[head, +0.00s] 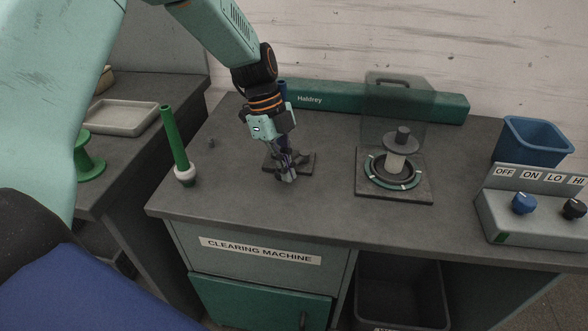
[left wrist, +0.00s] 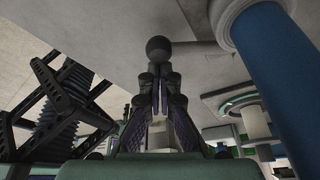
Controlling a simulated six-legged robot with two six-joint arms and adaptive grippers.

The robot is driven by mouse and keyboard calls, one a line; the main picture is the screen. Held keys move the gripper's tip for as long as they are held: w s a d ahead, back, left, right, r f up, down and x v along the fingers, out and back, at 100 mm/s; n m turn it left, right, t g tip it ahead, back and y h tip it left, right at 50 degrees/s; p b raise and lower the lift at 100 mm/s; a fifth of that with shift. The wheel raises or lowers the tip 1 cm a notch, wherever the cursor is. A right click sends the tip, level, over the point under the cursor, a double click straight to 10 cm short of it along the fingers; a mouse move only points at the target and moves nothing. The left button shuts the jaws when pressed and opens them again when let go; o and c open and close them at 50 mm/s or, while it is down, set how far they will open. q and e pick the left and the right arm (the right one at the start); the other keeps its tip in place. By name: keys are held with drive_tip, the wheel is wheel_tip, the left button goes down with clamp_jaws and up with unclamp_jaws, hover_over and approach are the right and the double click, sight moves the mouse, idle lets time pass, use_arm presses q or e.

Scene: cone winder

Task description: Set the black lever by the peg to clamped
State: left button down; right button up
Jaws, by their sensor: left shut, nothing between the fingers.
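My left gripper (head: 287,178) is shut and empty, low over a dark flat plate (head: 307,158) on the bench. In the left wrist view its closed fingers (left wrist: 160,92) point at a round black knob (left wrist: 158,48) just beyond the tips, apparently the black lever's end. I cannot tell whether they touch it. My right gripper is out of view.
Right are a ringed fixture (head: 428,187) with a clear shield (head: 395,100), a blue bin (head: 530,142) and a control box (head: 500,215) with knobs. A long green bar (head: 390,100) lies at the back.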

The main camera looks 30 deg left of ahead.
use_arm(q)
drive_tip(key=shift+a, duration=0.4)
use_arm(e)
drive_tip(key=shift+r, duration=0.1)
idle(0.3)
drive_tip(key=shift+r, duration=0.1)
